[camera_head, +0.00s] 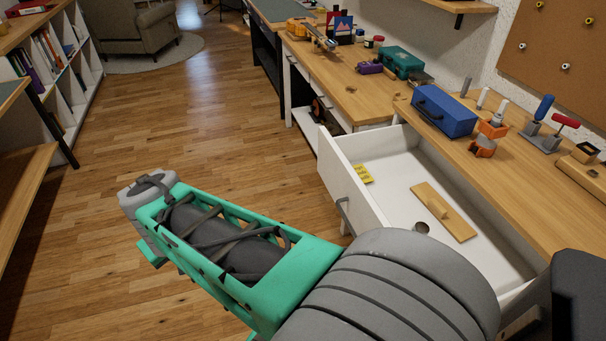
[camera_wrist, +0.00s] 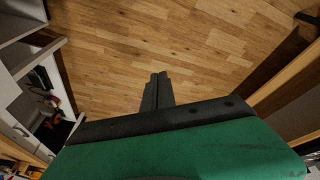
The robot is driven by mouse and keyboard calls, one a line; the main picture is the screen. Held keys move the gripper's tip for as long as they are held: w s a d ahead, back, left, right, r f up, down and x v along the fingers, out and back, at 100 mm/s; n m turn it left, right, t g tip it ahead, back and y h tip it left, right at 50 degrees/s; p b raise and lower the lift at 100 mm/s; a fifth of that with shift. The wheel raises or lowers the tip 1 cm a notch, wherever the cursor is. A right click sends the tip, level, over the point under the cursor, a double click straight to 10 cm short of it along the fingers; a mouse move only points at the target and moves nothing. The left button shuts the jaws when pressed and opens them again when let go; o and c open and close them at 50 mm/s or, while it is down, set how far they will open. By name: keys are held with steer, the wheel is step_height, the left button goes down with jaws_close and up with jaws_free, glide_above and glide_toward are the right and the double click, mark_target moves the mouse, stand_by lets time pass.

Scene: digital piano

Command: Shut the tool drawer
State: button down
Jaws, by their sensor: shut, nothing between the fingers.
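The tool drawer (camera_head: 341,172) is white and stands pulled well out from under the wooden workbench in the head view. Its front panel faces left, with a grey handle (camera_head: 342,216) on it. A wooden trowel-like tool (camera_head: 443,211) and a small yellow piece (camera_head: 363,173) lie inside. My arm covers the near part of the drawer. My gripper (camera_wrist: 157,77) shows in the wrist view with its dark fingers together and empty, over the wooden floor. In the head view my arm's far end is left of the drawer front, apart from it; the fingers are hidden there.
The workbench top (camera_head: 500,165) carries a blue toolbox (camera_head: 444,111), orange clamps and screwdrivers in a stand. A second bench (camera_head: 352,95) stands behind the drawer. A white bookshelf (camera_head: 70,65) is at the far left. The floor (camera_head: 215,130) left of the drawer is clear.

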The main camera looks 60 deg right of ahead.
steer(key=d+m+h, duration=0.2)
steer(key=d+m, duration=0.1)
steer(key=d, duration=0.8)
steer(key=m+g+h, duration=0.3)
steer(key=m+h, duration=0.1)
glide_toward(329, 178)
steer(key=w+a+r, duration=0.3)
steer(key=a+r, duration=0.1)
steer(key=a, duration=0.2)
steer(key=shift+s+d+f+b, duration=0.2)
steer(key=shift+s+d+f, duration=0.35)
steer(key=shift+d+f, duration=0.8)
steer(key=shift+s+d+f+b, duration=0.2)
steer(key=shift+s+d+f, duration=0.35)
steer(key=shift+d+f, duration=0.8)
steer(key=shift+s+d+f+b, duration=0.2)
steer(key=shift+s+d+f, duration=0.35)
steer(key=shift+d+f, duration=0.75)
steer(key=shift+d+r, duration=0.25)
